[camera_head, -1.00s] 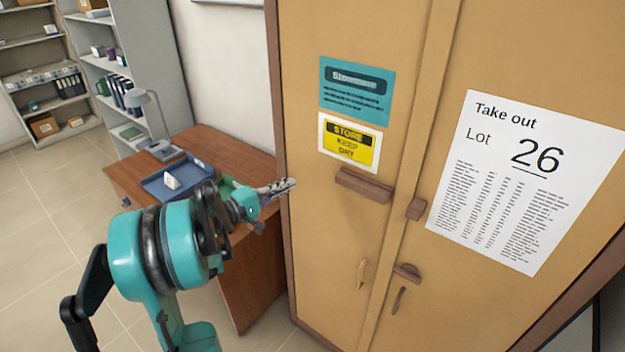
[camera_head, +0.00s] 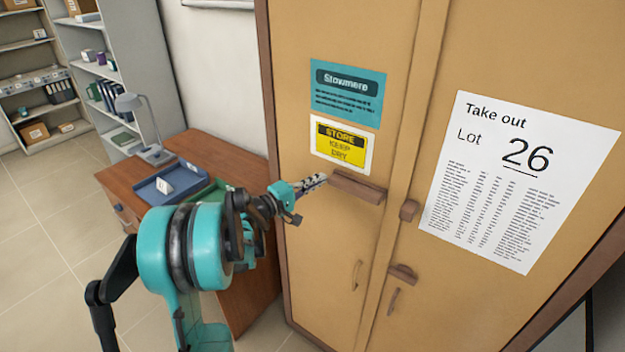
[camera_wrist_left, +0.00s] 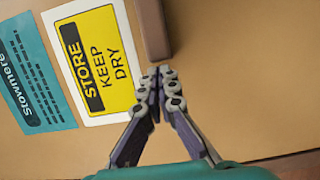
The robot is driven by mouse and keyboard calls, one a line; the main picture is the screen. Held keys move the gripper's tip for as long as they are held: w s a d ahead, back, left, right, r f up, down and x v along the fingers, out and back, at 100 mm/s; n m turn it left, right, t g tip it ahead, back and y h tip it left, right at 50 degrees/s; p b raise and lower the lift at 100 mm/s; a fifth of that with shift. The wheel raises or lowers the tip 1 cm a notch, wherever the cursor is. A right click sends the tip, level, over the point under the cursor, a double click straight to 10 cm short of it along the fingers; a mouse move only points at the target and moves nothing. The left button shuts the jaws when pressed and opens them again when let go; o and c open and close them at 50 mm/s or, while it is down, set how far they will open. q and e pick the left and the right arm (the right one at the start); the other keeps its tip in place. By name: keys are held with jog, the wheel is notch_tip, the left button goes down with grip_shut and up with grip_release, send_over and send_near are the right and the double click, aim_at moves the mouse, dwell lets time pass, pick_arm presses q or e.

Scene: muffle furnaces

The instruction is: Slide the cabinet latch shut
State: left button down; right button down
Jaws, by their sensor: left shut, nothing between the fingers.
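The tan cabinet (camera_head: 320,230) has two doors. The latch is a brown wooden bar (camera_head: 357,187) on the left door, with a small brown catch block (camera_head: 409,210) on the right door, a gap apart from it. My left gripper (camera_head: 322,179) is shut and empty, with its fingertips at the left end of the bar. In the left wrist view the shut fingertips (camera_wrist_left: 158,72) are just below the end of the bar (camera_wrist_left: 152,30); I cannot tell whether they touch. My right gripper is not in view.
A yellow "Store keep dry" label (camera_head: 341,144) and a teal label (camera_head: 347,93) are above the bar. Door handles (camera_head: 356,275) and a brown block (camera_head: 403,273) are lower down. A desk (camera_head: 205,150) with trays stands left of the cabinet.

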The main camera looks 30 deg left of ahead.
aim_at(348, 189)
pick_arm(q)
jog(key=d, duration=0.6)
jog(key=d+b, duration=0.1)
jog(key=d, duration=0.2)
jog(key=shift+s, duration=0.4)
jog(key=shift+a, duration=0.2)
jog(key=shift+d, duration=0.1)
